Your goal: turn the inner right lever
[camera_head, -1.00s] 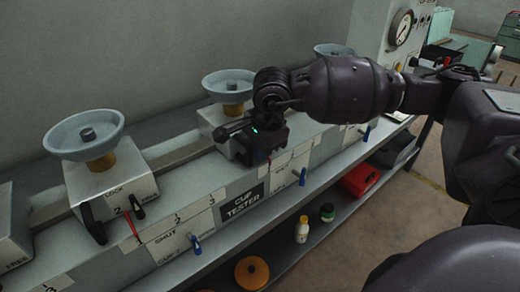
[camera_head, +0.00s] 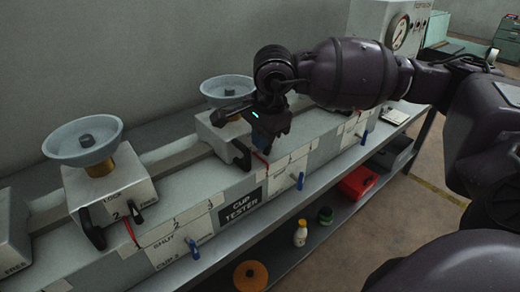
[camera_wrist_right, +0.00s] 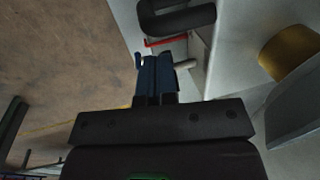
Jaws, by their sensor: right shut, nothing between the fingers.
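My right gripper (camera_head: 263,148) is shut and empty, fingers pointing down, just right of that lever. In the right wrist view, the closed bluish fingers (camera_wrist_right: 150,62) sit below a dark curved handle (camera_wrist_right: 177,18), with a gap between. My left gripper is not in view.
A similar white box (camera_head: 107,190) with a black lever (camera_head: 90,228) stands to the left. Blue levers (camera_head: 193,247) (camera_head: 300,181) stick out from the bench front. A lower shelf holds a red box (camera_head: 358,181), an orange lid (camera_head: 250,275) and bottles.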

